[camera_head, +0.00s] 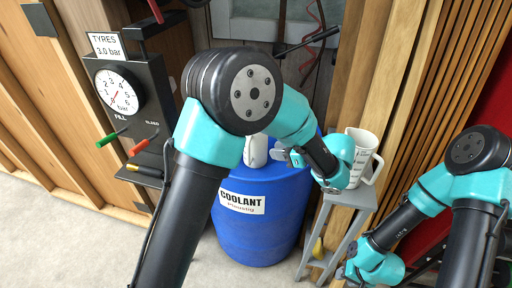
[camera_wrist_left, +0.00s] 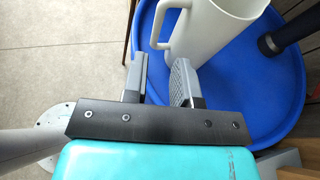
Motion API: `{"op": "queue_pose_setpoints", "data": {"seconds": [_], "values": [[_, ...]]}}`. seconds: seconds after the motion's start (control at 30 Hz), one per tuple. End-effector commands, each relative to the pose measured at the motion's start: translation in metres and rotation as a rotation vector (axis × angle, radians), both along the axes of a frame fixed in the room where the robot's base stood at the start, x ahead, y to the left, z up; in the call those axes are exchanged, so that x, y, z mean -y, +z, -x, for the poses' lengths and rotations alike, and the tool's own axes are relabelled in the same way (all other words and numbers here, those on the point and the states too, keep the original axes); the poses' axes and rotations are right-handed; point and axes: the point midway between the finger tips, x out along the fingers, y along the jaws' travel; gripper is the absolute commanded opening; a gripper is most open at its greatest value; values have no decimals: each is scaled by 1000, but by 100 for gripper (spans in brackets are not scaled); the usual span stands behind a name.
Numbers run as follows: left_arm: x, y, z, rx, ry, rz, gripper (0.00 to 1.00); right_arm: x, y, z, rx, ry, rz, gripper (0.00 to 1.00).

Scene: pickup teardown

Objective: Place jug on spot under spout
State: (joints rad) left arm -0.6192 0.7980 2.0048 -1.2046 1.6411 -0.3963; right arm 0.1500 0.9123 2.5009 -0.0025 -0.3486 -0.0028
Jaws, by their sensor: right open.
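A plain white jug (camera_head: 256,150) stands on the blue barrel, partly hidden behind my left arm. In the left wrist view the jug (camera_wrist_left: 208,32) shows its handle towards the left. My left gripper (camera_head: 284,156) is just right of it in the head view. In the wrist view its two fingers (camera_wrist_left: 160,82) are apart with nothing between them, close to the jug's handle side. A second white jug (camera_head: 363,147), with printed marks and a handle, stands on a grey stool behind my left wrist. My right gripper (camera_head: 346,272) is low at the right, open. I cannot clearly make out a spout.
The blue barrel (camera_head: 262,238) carries a COOLANT label. A dark tube (camera_wrist_left: 285,40) reaches over its lid. A black lever (camera_head: 308,40) shows above. The grey stool (camera_head: 348,198) is right of the barrel. A gauge panel (camera_head: 122,95) is at left; the floor in front is clear.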

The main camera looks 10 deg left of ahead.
Motion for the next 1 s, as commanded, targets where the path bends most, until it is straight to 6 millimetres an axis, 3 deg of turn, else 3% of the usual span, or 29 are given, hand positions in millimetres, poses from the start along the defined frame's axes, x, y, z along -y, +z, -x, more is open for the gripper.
{"op": "queue_pose_setpoints", "data": {"seconds": [0.17, 0.53, 1.0], "values": [[-9, -4, -3, 0, 1, 1, 26, 0, 0, 0, 0, 0, 0, 40], [-56, -24, -15, 0, 4, 2, 26, 0, 0, 0, 0, 0, 0, 40], [-63, -27, -17, 1, 3, 2, 26, 0, 0, 0, 0, 0, 0, 40]]}}
